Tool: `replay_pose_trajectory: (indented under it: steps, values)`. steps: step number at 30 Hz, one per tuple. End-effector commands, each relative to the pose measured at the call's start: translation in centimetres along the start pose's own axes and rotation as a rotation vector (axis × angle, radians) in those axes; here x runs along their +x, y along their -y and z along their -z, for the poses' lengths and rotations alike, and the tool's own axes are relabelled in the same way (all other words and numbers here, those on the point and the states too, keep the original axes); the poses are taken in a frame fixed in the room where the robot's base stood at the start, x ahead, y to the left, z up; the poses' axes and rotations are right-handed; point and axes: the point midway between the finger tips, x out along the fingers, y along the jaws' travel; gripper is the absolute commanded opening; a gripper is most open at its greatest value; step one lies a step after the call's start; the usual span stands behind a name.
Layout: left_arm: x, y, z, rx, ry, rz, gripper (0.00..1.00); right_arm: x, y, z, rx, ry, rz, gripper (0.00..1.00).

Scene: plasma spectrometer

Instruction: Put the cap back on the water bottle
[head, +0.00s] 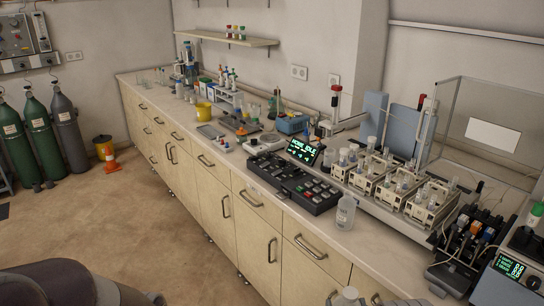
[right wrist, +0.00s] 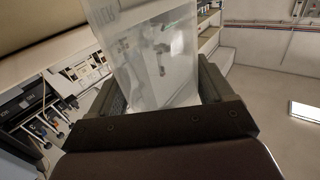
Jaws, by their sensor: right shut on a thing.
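My right gripper (right wrist: 158,105) is shut on a translucent, clear-walled thing that looks like the water bottle (right wrist: 150,50). It stands up between the two dark fingers, and its lower end is hidden by the gripper. I cannot make out a loose cap. My left gripper is not in view.
The long counter (head: 312,222) carries a black keypad unit (head: 312,190), a lit display (head: 304,151) and several pump-like modules (head: 400,192). A black rack (head: 462,240) and a green-screened device (head: 510,266) stand at right. Bare counter shows in front of the modules.

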Motion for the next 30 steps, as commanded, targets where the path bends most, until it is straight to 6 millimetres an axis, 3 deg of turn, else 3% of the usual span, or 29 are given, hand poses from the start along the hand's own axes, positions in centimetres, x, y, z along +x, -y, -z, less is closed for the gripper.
replay_pose_trajectory:
  steps: [18,23,30]
  values:
    - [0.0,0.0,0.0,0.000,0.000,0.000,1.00,0.0,0.2,0.0,-0.002,-0.003,0.014,0.00]
    - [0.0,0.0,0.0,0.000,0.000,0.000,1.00,-1.1,2.9,-0.9,-0.002,-0.001,0.140,0.00]
    - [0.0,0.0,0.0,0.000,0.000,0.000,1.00,-3.2,8.9,-2.7,-0.001,-0.001,0.428,0.00]
